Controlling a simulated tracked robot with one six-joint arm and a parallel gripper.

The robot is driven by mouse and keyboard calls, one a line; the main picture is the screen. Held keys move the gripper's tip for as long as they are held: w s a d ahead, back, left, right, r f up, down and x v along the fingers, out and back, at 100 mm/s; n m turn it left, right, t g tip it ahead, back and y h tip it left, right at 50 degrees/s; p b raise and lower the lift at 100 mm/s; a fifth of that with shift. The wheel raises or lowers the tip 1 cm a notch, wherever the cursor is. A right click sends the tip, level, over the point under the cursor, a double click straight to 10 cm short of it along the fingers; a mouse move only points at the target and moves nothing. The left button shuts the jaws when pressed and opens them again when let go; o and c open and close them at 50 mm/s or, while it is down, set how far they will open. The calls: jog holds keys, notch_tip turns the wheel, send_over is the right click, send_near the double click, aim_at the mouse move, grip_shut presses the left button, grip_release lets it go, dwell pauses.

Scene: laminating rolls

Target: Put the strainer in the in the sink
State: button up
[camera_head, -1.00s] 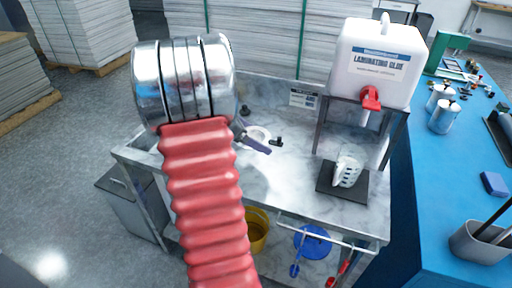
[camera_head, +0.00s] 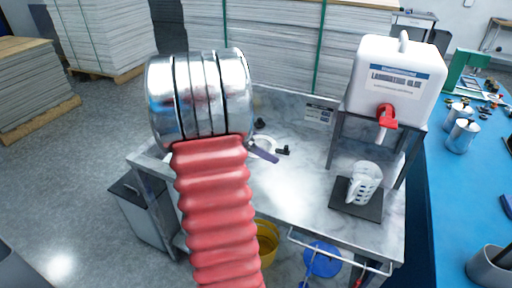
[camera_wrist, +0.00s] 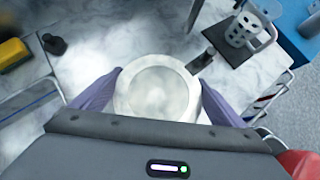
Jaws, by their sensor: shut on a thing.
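The strainer (camera_wrist: 158,90) is a white round ring with a pale mesh and a short dark-tipped handle. My gripper (camera_wrist: 160,96) has its purple fingers on either side of the ring and is shut on it, over the marbled bench. In the head view the strainer (camera_head: 266,143) shows partly behind my arm, with one purple finger (camera_head: 264,154) beside it and its dark handle tip pointing right.
A clear measuring jug (camera_head: 363,184) stands on a black plate (camera_head: 344,205) under the white glue container (camera_head: 398,75) with a red tap. A black knob (camera_wrist: 54,44) and a yellow block (camera_wrist: 13,54) are at the left in the wrist view. A yellow bucket (camera_head: 267,243) is below the bench.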

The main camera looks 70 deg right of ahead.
jog(key=w+a+r+n+t+h, duration=0.1)
jog(key=w+a+n+t, duration=0.25)
jog(key=w+a, duration=0.55)
jog(key=w+a+r+n+t+h, duration=0.15)
jog(key=w+a+n, duration=0.3)
jog(key=w, duration=0.85)
jog(key=w+a+n+t, duration=0.4)
jog(key=w+a, duration=0.2)
jog(key=w, duration=0.5)
jog(key=w+a+r+n+t+y, duration=0.2)
jog(key=w+a+n, duration=0.2)
jog(key=a, duration=0.7)
jog(key=w+a+r+n+t+y, duration=0.2)
jog(key=w+a+n, duration=0.2)
jog(key=a, duration=0.8)
jog(key=w+a+r+n+t+y, duration=0.2)
jog(key=w+a, duration=0.4)
jog(key=a, duration=0.6)
jog(key=shift+w+a+n, duration=0.15)
jog(key=shift+a+n, duration=0.05)
jog(key=shift+n, duration=0.7)
jog(key=shift+w, duration=0.15)
